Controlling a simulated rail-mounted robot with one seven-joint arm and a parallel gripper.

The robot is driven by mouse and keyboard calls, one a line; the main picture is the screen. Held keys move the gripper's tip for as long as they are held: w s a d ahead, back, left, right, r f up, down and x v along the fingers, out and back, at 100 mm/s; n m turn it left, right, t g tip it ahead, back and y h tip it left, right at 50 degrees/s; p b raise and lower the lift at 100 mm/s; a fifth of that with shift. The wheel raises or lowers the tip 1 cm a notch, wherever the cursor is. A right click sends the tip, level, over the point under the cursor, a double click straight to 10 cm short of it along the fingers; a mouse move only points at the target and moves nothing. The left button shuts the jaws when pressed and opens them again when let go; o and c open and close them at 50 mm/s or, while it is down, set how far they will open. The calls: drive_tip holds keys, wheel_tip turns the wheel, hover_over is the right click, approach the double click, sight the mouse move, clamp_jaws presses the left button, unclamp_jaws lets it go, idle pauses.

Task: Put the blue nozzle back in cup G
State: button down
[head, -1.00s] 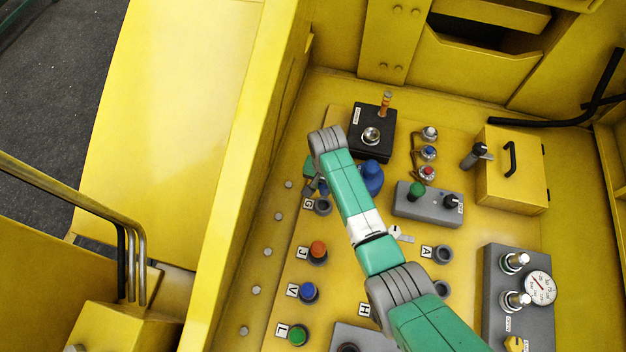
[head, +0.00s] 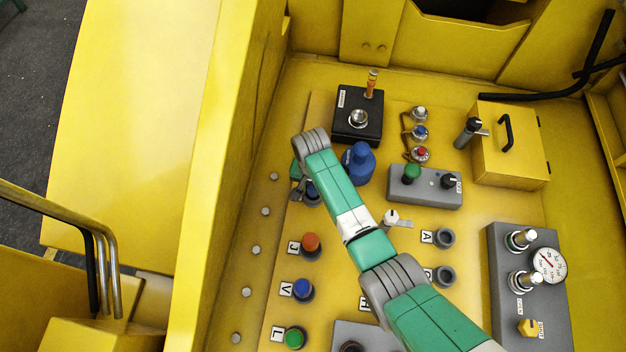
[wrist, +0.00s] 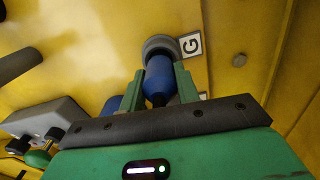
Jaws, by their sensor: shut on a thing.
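The blue nozzle (wrist: 157,78) is between the two green fingers of my gripper (wrist: 159,70) in the wrist view. My gripper is shut on it. The nozzle's far end meets the grey round cup G (wrist: 160,44), beside its white G label (wrist: 191,45). I cannot tell how deep the nozzle sits in the cup. In the head view, my gripper (head: 303,190) is at cup G (head: 314,202), and a little blue shows at the cup. My arm and gripper hide the G label there.
A dark blue bottle-like object (head: 359,166) stands close right of my arm. Cup A (head: 444,238) is empty. A black joystick box (head: 357,120) stands behind.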

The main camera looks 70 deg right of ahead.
drive_tip(key=shift+f, duration=0.2)
drive_tip(key=c, duration=0.9)
unclamp_jaws()
drive_tip(key=shift+c, duration=0.2)
wheel_tip(320, 180, up, 8)
drive_tip(key=shift+f, duration=0.1)
